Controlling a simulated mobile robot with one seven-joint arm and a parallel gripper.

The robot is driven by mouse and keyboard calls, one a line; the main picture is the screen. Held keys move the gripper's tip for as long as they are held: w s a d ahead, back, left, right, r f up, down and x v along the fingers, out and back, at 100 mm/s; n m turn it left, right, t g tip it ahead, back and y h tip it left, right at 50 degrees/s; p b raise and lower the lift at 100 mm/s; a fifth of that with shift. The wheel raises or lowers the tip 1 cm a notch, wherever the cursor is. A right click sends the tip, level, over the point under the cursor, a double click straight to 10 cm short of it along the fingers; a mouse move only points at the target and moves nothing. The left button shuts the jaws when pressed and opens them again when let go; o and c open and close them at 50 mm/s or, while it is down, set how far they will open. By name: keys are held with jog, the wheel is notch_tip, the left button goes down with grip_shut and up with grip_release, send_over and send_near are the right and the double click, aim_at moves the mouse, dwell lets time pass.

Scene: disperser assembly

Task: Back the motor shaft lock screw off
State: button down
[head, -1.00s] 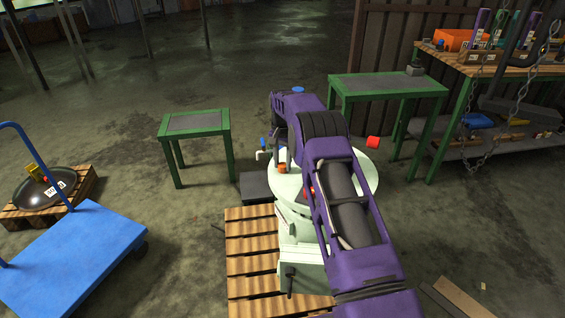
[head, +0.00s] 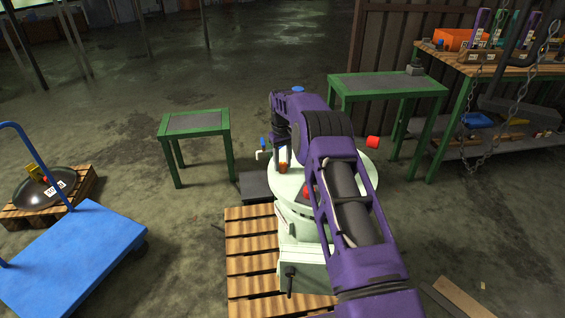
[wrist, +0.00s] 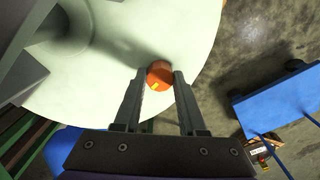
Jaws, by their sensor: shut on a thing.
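The lock screw (wrist: 160,72) shows in the wrist view as an orange round knob with a small yellow mark, near the rim of the pale green machine top (wrist: 110,60). My gripper (wrist: 159,80) is shut on the knob, one finger at each side. In the head view, the orange knob (head: 283,168) sits on the left part of the pale round top (head: 362,180), below the end of my purple arm. The fingers are hard to make out there, and my arm hides much of the machine. The knob's shank is hidden.
A small green table (head: 197,123) is behind left, and a longer green table (head: 388,86) behind right. A blue cart (head: 75,262) stands at the left. A red knob (head: 373,142) sticks out at the machine's right.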

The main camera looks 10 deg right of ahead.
aim_at(283, 164)
jog(key=shift+n, duration=0.8)
jog(key=shift+c, duration=2.4)
grip_release()
notch_tip(283, 164, up, 18)
jog(key=p, duration=0.3)
jog(key=shift+f, duration=0.25)
